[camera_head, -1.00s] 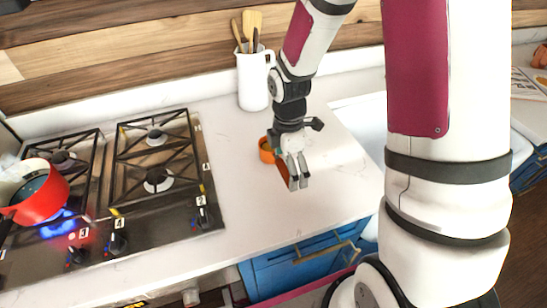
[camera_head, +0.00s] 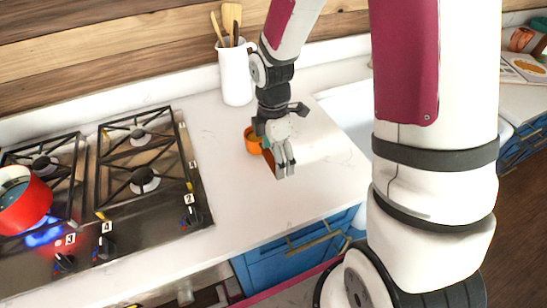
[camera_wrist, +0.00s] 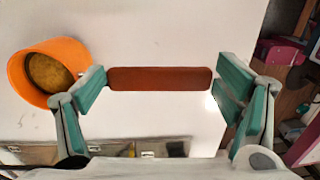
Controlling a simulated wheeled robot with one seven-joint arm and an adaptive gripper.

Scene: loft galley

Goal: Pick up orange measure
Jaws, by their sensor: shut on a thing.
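The orange measure has a round orange cup (camera_wrist: 30,75) with a brownish inside and a long red-brown handle (camera_wrist: 160,78). My gripper (camera_wrist: 160,95) is shut on the measure, with finger pads at both ends of the handle. In the head view my gripper (camera_head: 282,170) is over the white counter, with the orange cup (camera_head: 252,140) behind and left of it. Whether the measure touches the counter is hard to tell.
A black gas stove (camera_head: 120,185) is at the left, with a red pot (camera_head: 25,205) over a blue flame. A white jug (camera_head: 236,75) with wooden utensils stands behind my gripper. The counter (camera_head: 240,205) in front is clear, above blue drawers (camera_head: 300,245).

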